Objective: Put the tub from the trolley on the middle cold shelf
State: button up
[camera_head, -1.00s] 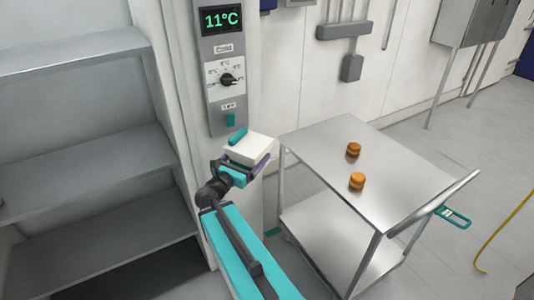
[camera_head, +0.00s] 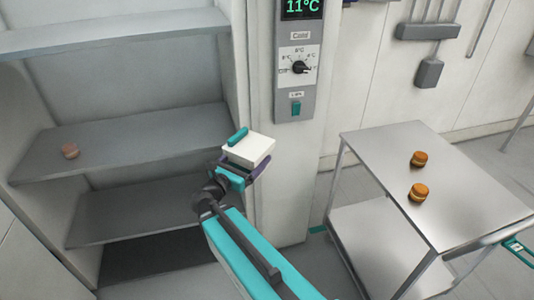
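The white tub (camera_head: 250,149) is held up in the air by my gripper (camera_head: 238,168), in front of the pillar beside the shelves. A teal part lies along its upper left side. My gripper appears shut on the tub; its fingertips are partly hidden by the tub and wrist. The middle cold shelf (camera_head: 150,140) is grey and lies to the left of the tub. A small pinkish round item (camera_head: 70,151) sits near its left end. The trolley (camera_head: 385,150) stands to the right, apart from my gripper.
Two orange-brown filled rounds, one farther back (camera_head: 419,158) and one nearer (camera_head: 418,192), stand on the trolley top. An upper shelf (camera_head: 110,38) and a lower shelf (camera_head: 135,212) look empty. A control panel (camera_head: 299,60) reading 11°C is on the pillar. Most of the middle shelf is clear.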

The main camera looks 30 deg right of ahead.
jog(key=a+f+n+t+y+b, duration=0.1)
jog(key=a+n+t, duration=0.1)
jog(key=a, duration=1.6)
jog(key=shift+w+a+f+y, duration=0.15)
jog(key=shift+w+f+y, duration=0.1)
jog(key=shift+y, duration=0.15)
jog(key=shift+t, duration=0.4)
